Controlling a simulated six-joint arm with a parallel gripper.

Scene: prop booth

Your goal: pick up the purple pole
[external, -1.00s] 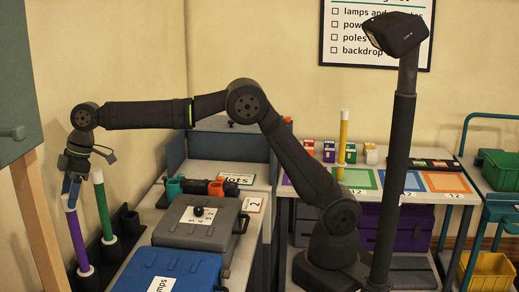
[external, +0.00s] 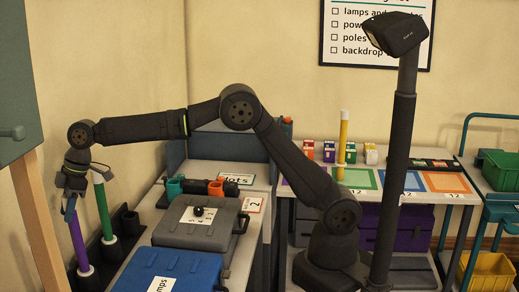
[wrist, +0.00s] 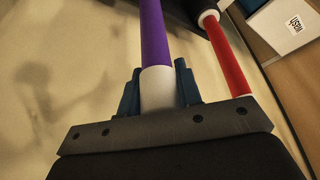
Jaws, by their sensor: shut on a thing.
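The purple pole (external: 79,243) stands at the left in the external view, its white lower end in the dark rack (external: 110,258). My gripper (external: 70,209) is around its top end from above, and the blue fingers hide part of that end. In the wrist view the purple pole (wrist: 154,35) runs away from my gripper (wrist: 158,88). Its white end sits between the two blue fingers, which are shut on it.
A green pole (external: 102,207) stands in the rack just right of the purple one. A red pole (wrist: 228,62) with white ends shows in the wrist view. A grey case (external: 195,233) and a blue case (external: 172,272) lie to the right. An easel leg (external: 38,225) is close at the left.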

